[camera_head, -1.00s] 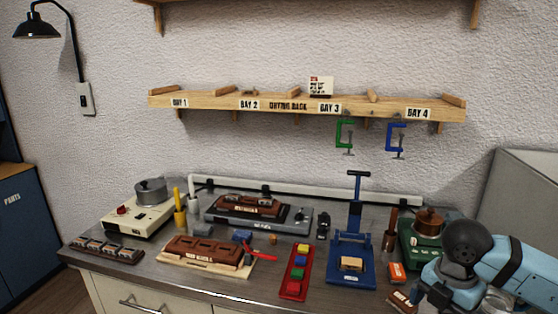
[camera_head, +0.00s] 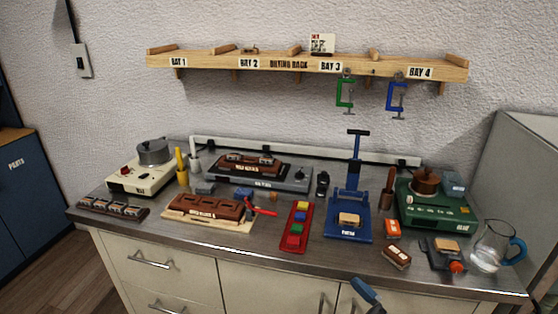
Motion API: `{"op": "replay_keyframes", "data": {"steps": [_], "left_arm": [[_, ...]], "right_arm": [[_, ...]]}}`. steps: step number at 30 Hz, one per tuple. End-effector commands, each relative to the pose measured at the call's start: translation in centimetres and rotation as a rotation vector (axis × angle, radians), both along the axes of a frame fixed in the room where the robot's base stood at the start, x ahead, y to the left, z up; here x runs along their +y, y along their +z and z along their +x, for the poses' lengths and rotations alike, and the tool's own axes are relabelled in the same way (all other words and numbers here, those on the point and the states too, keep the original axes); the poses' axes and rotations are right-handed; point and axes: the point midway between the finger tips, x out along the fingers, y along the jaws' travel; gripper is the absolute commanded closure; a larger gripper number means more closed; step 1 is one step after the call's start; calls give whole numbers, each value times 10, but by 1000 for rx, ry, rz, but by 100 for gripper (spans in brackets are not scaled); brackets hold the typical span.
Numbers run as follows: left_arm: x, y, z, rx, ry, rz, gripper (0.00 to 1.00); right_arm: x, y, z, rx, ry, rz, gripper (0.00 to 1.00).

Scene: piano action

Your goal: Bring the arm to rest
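A small blue and dark part, probably of my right arm, shows at the bottom edge of the head view, in front of the cupboard doors and below the worktop (camera_head: 300,262). No gripper fingers can be made out on it. My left arm and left gripper are not in view. Nothing of mine stands over the worktop.
A glass jug (camera_head: 489,248) stands near the right front edge. A green stove (camera_head: 437,212), blue press (camera_head: 347,230), red tray (camera_head: 296,228), brown mould (camera_head: 203,207) and cream hotplate (camera_head: 138,180) fill the worktop. The drying rack (camera_head: 215,61) hangs above.

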Motion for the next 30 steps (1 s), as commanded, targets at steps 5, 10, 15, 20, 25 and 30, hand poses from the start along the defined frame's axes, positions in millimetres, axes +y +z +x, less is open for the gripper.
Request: {"op": "replay_keyframes", "data": {"steps": [5,10,15,20,25,30], "left_arm": [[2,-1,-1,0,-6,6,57],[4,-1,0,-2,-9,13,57],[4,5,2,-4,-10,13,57],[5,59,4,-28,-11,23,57],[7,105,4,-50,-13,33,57],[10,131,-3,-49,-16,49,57]], "right_arm": [[-44,-109,-28,448,-342,-8,1],[-63,-184,-80,773,-449,-81,1],[-69,-231,-138,1032,-463,-145,1],[-72,-178,-132,990,-466,-159,1],[-75,-135,-134,970,-468,-173,1],[-77,-102,-136,951,-471,-184,1]]}}
